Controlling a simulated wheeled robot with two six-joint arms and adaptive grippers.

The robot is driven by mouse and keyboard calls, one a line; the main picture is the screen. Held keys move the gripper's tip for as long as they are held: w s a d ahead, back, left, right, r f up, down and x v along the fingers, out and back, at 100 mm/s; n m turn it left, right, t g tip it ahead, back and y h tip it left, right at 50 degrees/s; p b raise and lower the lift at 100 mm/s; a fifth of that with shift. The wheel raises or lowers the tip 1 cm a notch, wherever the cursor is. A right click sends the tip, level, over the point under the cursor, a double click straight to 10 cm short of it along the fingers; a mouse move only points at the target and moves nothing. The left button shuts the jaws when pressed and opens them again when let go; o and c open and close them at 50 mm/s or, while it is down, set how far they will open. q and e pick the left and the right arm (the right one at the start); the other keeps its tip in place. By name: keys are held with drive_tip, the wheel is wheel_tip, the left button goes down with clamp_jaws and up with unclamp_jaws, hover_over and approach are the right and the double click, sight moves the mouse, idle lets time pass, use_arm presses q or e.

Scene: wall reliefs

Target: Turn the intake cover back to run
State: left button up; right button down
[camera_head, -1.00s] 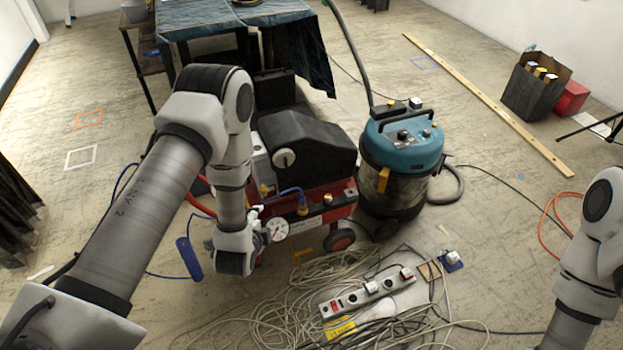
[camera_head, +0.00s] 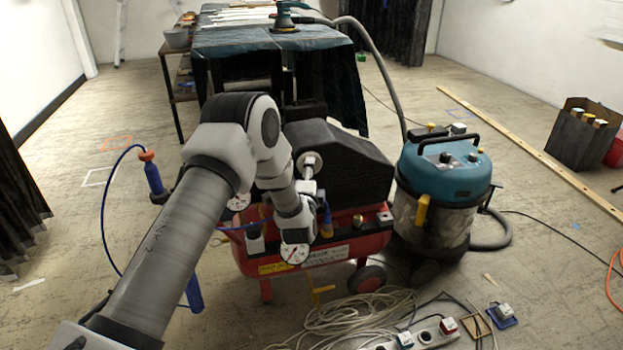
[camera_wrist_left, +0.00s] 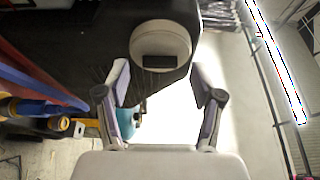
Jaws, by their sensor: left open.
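The intake cover (camera_head: 311,158) is a pale round cap on the end of the black compressor housing (camera_head: 345,165). In the left wrist view the cover (camera_wrist_left: 160,42) is large, close and centred at the top, with a short dark slot in its lower part. My left gripper (camera_wrist_left: 162,82) is open, with one finger on either side just below the cover in that view. Whether a finger touches it I cannot tell. In the head view the left gripper (camera_head: 309,178) is small, just below the cover and partly hidden by my wrist. My right gripper is not in view.
The red compressor tank (camera_head: 340,250) carries gauges and a blue hose. A teal vacuum (camera_head: 445,180) stands close on the right. Pale cables (camera_head: 345,318) and a power strip (camera_head: 425,335) lie in front. A cloth-covered table (camera_head: 270,40) stands behind.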

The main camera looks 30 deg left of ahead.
use_arm(q)
drive_tip(key=shift+x, duration=0.85)
drive_tip(key=shift+d+r, duration=0.1)
drive_tip(key=c, duration=1.1)
